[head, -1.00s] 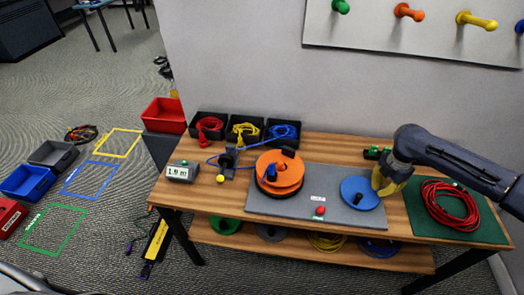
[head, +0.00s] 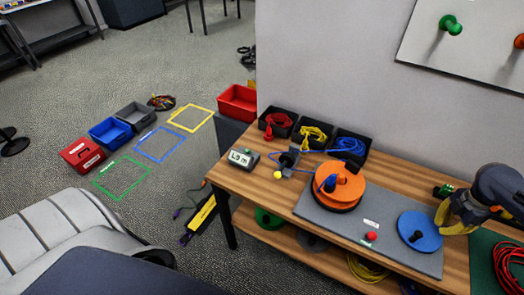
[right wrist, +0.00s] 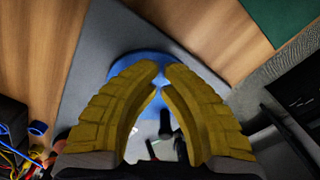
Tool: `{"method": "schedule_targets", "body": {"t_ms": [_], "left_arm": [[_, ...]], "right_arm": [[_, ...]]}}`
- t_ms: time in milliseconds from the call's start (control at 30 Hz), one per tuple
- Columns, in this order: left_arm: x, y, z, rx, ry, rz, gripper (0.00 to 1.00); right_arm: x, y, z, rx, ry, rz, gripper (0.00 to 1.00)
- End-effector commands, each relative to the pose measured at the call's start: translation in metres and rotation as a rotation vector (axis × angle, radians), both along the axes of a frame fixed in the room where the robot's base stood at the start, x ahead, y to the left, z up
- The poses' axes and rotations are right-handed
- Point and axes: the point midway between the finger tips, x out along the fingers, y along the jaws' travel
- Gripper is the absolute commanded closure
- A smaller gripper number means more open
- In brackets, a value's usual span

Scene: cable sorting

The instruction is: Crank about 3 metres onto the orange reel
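The orange reel (head: 343,181) sits on the grey board (head: 305,206), with a blue plug on its top. Blue cable (head: 310,168) reaches it from the left, past a dark guide (head: 289,158). A length display (head: 243,157) shows about 1 m and a fraction; its last digit is hard to read. The blue crank disc (head: 425,229) with its black knob (head: 416,237) is right of the reel. My right gripper (head: 443,218) is beside the disc's right edge; in the right wrist view its yellow fingers (right wrist: 161,70) are apart and empty over the disc. My left gripper is out of view.
Black bins with red (head: 279,124), yellow (head: 313,137) and blue cable (head: 350,149) stand behind the reel. A red button (head: 372,236) is at the board's front. A green mat (head: 486,258) with red cable lies right. Floor squares and bins are left.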

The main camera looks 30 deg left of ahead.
Motion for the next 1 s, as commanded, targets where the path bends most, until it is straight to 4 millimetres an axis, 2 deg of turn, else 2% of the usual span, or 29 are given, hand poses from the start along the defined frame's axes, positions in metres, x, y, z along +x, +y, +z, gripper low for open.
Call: {"method": "schedule_targets", "body": {"t_ms": [600, 1000], "left_arm": [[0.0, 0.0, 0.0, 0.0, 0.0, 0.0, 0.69], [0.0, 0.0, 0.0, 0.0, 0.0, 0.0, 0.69]], "right_arm": [[0.0, 0.0, 0.052, -0.001, -0.002, 0.001, 1.0], [0.0, 0.0, 0.063, -0.001, -0.001, 0.0, 1.0]]}}
